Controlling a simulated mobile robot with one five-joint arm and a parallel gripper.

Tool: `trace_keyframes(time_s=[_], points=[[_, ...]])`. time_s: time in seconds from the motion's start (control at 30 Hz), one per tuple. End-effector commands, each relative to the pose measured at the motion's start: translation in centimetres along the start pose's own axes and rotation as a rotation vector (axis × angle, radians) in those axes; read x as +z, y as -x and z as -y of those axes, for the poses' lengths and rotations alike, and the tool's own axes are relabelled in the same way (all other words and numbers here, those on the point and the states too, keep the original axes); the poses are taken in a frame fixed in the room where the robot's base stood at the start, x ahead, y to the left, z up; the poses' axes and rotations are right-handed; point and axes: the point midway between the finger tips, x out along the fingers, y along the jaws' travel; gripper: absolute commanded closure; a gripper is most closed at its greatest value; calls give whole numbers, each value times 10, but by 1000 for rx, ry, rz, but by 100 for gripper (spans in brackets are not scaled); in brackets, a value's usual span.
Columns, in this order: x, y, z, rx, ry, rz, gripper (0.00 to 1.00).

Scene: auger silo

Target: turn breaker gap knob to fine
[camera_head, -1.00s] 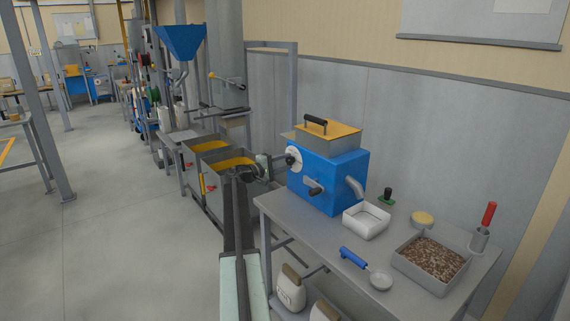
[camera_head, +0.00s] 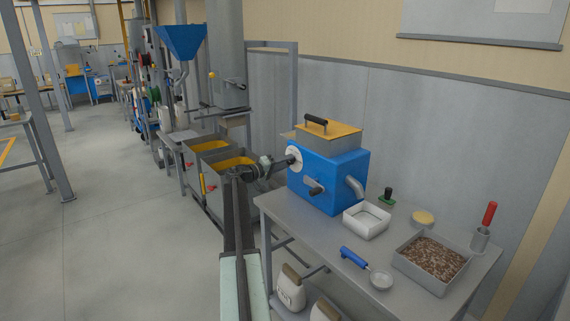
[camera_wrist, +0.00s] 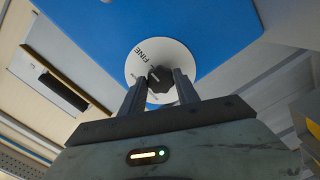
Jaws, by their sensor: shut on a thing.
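The breaker is a blue box (camera_head: 331,184) on the grey table, with a hopper on top. Its gap knob is dark (camera_wrist: 160,82) and sits at the middle of a white round dial (camera_wrist: 137,62) on the blue side face; the dial also shows in the head view (camera_head: 293,158). The word FINE is readable on the dial's upper left in the wrist view; other markings are partly hidden by the fingers. My gripper (camera_wrist: 160,90) is shut on the knob, with a finger on each side. In the head view my gripper (camera_head: 288,163) reaches the dial from the left.
The hopper's yellow lid (camera_head: 330,130) has a black handle. A white tray (camera_head: 366,221), a blue-handled scoop (camera_head: 354,257), a bin of brown grains (camera_head: 431,259) and a red-handled tool (camera_head: 489,214) are on the table (camera_head: 310,225). Yellow-filled bins (camera_head: 228,163) stand behind my arm.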

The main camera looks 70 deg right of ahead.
Motion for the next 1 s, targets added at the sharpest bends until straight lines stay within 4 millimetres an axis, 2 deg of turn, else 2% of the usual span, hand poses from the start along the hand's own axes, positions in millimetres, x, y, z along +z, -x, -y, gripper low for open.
trace_keyframes(time_s=[0.43,0.47,0.53,0.87,1.0], points=[[-4,1,1,-2,-9,-9,100],[-3,1,1,-2,-9,-9,60],[-3,0,1,-2,-9,-8,41],[-1,1,0,-1,-9,-3,41],[0,12,0,-1,-9,-3,41]])
